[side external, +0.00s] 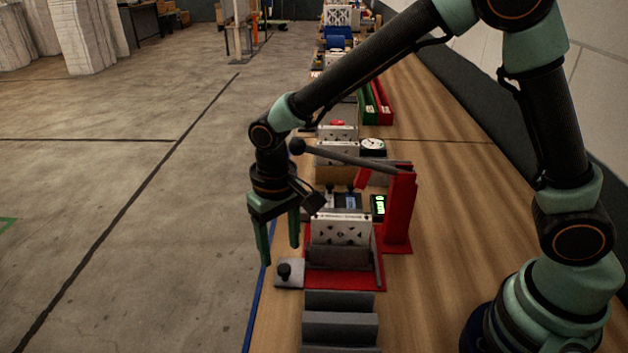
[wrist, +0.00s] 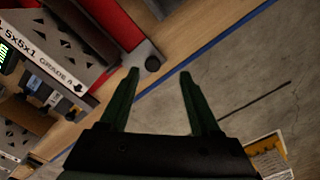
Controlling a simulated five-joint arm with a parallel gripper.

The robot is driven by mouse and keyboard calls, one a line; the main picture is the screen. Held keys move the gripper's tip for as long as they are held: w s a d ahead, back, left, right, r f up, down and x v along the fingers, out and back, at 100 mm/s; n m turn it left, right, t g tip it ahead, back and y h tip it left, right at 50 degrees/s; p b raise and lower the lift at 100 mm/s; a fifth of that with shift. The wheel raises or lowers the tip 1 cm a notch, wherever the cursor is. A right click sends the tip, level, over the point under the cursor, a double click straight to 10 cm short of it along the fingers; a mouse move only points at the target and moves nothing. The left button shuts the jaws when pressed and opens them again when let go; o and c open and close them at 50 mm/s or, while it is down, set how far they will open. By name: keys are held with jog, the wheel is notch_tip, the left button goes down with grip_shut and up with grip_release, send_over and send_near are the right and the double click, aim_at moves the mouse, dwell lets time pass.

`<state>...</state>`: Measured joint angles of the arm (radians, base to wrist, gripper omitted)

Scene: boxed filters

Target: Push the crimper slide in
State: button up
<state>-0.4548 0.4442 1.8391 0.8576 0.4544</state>
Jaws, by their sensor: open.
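The red crimper (side external: 398,215) stands on the wooden bench with its long lever (side external: 345,158) raised toward the left. Its grey slide (side external: 295,281) sticks out on the left of the red base and carries a black knob (side external: 284,269). The slide (wrist: 143,50) and knob (wrist: 152,63) also show in the wrist view. A white boxed filter (side external: 341,230) stands in the crimper. My gripper (side external: 280,253) is open and empty, fingers pointing down, just left of and above the slide. In the wrist view my gripper (wrist: 159,73) has the knob just beyond its fingertips; contact cannot be told.
The blue-striped bench edge (side external: 256,300) runs close beside the slide, with open floor to the left. Grey ribbed blocks (side external: 340,327) lie in front of the crimper. Other filters (side external: 337,152), a gauge (side external: 373,144) and a green-lit display (side external: 379,205) stand behind.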

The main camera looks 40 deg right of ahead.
notch_tip(320, 180, up, 6)
jog(key=s+d+r+t, duration=0.2)
jog(key=s+d+r, duration=0.2)
jog(key=d, duration=0.5)
jog(key=s+d+r+t, duration=0.3)
jog(key=s+d+r, duration=0.1)
jog(key=d, duration=0.5)
jog(key=shift+s+r+t, duration=0.3)
jog(key=shift+s+r, duration=0.1)
jog(key=shift+r, duration=0.45)
jog(key=shift+d, duration=0.1)
